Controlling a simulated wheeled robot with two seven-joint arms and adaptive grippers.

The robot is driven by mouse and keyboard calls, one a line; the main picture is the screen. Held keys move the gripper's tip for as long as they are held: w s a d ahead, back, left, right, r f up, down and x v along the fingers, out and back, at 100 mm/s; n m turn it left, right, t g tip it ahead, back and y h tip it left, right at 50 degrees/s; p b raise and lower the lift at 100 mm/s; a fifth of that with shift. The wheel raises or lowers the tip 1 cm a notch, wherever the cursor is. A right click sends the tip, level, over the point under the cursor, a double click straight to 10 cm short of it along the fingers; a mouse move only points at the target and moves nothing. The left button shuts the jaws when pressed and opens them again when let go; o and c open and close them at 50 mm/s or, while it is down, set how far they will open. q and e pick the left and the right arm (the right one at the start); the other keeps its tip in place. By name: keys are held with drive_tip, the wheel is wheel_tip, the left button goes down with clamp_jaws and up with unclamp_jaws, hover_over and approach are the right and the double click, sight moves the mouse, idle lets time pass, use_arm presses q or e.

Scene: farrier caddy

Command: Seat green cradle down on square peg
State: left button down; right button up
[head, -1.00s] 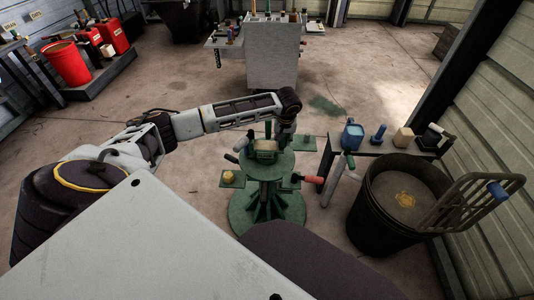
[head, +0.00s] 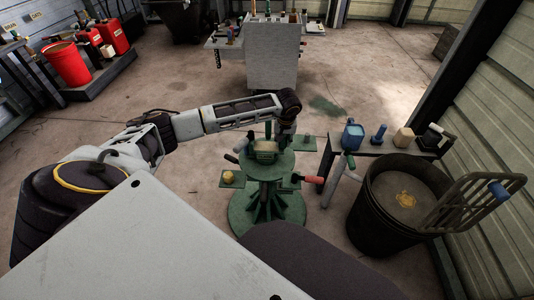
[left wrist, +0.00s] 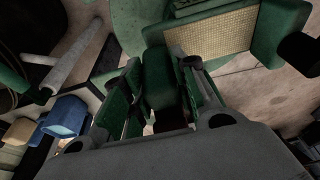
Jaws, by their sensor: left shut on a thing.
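My left gripper (head: 284,130) reaches in from the left and points down at the top of the green stand (head: 267,215). In the left wrist view its fingers are shut on a green block-like part (left wrist: 158,78), which looks like the green cradle. A green-framed piece with a pale, woven-looking face (left wrist: 212,34) lies close beside the held part; it also shows on the stand top in the head view (head: 265,147). I cannot make out the square peg; the gripper and held part may hide it. I cannot tell whether the held part touches the stand. My right gripper is out of view.
Small green side plates stick out from the stand, one with a yellow piece (head: 228,177). A red-handled tool (head: 314,180) is at its right. A side table with a blue container (head: 352,136) and a black barrel (head: 400,205) stand to the right.

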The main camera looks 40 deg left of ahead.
use_arm(q)
drive_tip(key=c, duration=1.4)
unclamp_jaws()
drive_tip(key=shift+o, duration=0.2)
drive_tip(key=shift+d, duration=0.2)
drive_tip(key=a+p+v, duration=0.1)
drive_tip(key=p+v, duration=0.4)
drive_tip(key=v, duration=0.1)
drive_tip(key=shift+s+r, duration=0.4)
drive_tip(key=shift+s, duration=0.05)
idle(2.3)
drive_tip(key=shift+o, duration=0.3)
drive_tip(key=o, duration=0.5)
drive_tip(key=shift+r, duration=0.1)
